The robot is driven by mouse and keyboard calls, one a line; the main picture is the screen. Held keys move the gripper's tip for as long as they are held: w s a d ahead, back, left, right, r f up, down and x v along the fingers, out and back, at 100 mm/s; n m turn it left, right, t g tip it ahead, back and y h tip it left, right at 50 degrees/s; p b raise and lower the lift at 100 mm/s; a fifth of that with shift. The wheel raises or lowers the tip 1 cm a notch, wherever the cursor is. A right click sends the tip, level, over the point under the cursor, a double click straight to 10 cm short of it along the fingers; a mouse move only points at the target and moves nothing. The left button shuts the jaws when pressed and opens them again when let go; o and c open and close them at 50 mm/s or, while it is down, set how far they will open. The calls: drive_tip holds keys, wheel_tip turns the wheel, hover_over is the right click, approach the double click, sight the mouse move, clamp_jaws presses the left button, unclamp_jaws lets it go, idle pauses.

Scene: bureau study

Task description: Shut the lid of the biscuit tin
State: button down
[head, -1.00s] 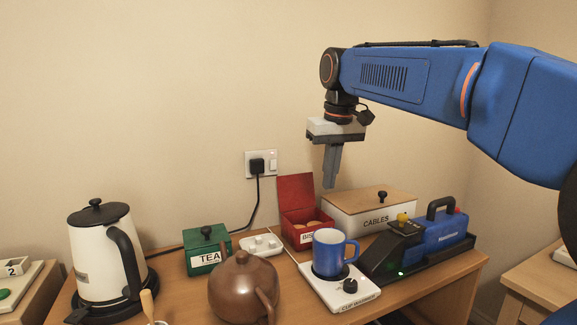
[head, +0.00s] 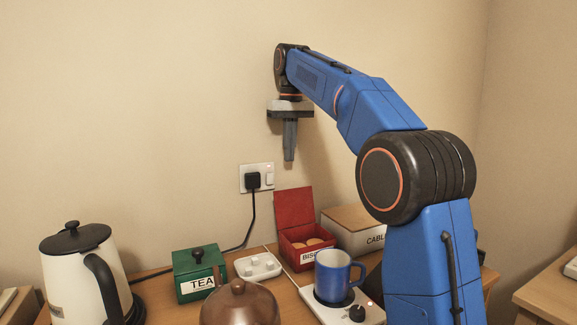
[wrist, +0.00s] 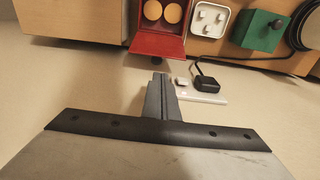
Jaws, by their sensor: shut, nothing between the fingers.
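The red biscuit tin (head: 302,254) stands on the desk near the wall, with biscuits inside. Its red lid (head: 294,207) is hinged up, leaning back on the wall side. The tin (wrist: 139,22) and its lid (wrist: 157,45) also show at the top of the wrist view. My gripper (head: 289,158) is shut and empty, pointing down in the air above and behind the raised lid, touching nothing. In the wrist view its fingers (wrist: 161,80) sit just below the lid's edge.
A cables box (head: 349,229) stands right of the tin. A plug (head: 253,180) sits in the wall socket.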

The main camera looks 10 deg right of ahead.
sight(291, 191)
drive_tip(key=f, duration=0.9)
drive_tip(key=shift+w+f, duration=0.15)
drive_tip(key=shift+w, duration=0.15)
drive_tip(key=shift+s, duration=0.2)
drive_tip(key=shift+s+d+r+t, duration=0.15)
drive_tip(key=shift+s+r+t, duration=0.05)
drive_tip(key=shift+s+t, duration=0.45)
drive_tip(key=shift+s+d+r+t, duration=0.1)
drive_tip(key=shift+s+r+t, duration=0.1)
drive_tip(key=shift+s+t, duration=0.45)
drive_tip(key=s+d+f+t+y, duration=0.2)
drive_tip(key=s+f+t, duration=0.6)
drive_tip(key=s, duration=0.7)
drive_tip(key=shift+d+f, duration=0.5)
drive_tip(key=shift+f, duration=0.4)
drive_tip(key=shift+s, duration=0.1)
